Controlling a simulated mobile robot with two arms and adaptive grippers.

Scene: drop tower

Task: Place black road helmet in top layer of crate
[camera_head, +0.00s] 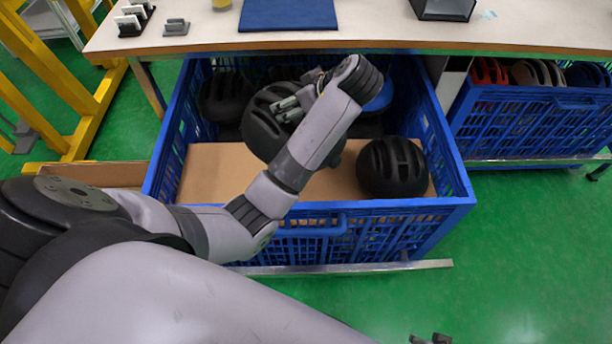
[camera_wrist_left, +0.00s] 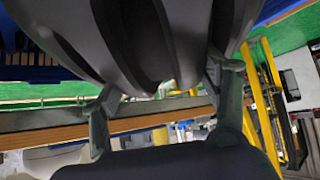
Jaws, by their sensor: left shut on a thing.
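The black road helmet (camera_head: 262,128) is held by my left gripper (camera_head: 300,100) over the blue crate (camera_head: 455,175). In the left wrist view the helmet (camera_wrist_left: 150,40) fills the top, between the two fingers of the gripper (camera_wrist_left: 165,95). In the head view my left arm hides part of the helmet, and I cannot tell whether it touches the cardboard layer (camera_head: 215,165) below. Another black helmet (camera_head: 392,167) sits on the cardboard at the front right of the crate. My right gripper (camera_head: 430,339) shows only as a small dark tip at the bottom edge.
Another dark helmet (camera_head: 225,97) and a blue helmet (camera_head: 380,95) are at the back of the crate. The table (camera_head: 380,32) overhangs the crate's rear. A second blue crate (camera_head: 530,125) with several helmets stands right. A yellow frame (camera_head: 60,80) stands left.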

